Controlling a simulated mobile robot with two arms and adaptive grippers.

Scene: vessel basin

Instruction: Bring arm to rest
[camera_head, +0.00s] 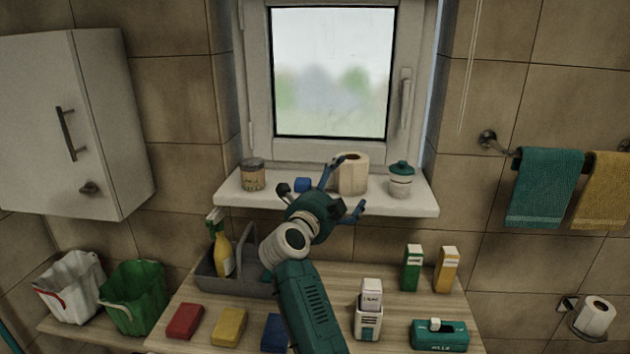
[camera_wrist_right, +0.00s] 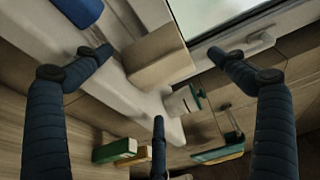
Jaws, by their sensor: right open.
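My right arm reaches up from the bottom of the head view, and its gripper (camera_head: 340,188) is in front of the window sill (camera_head: 290,203). Its fingers are spread wide and hold nothing, as the right wrist view (camera_wrist_right: 160,85) also shows. A paper roll (camera_head: 354,176) stands on the sill behind the fingers; in the right wrist view the roll (camera_wrist_right: 157,58) shows between the spread fingers. My left gripper is not in view.
A jar (camera_head: 252,175) and a teal-lidded pot (camera_head: 401,180) stand on the sill. Below, the wooden counter (camera_head: 200,300) holds a grey caddy (camera_head: 212,283), sponges and several boxes. A white cabinet (camera_head: 70,120) hangs at left; towels (camera_head: 545,185) hang at right.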

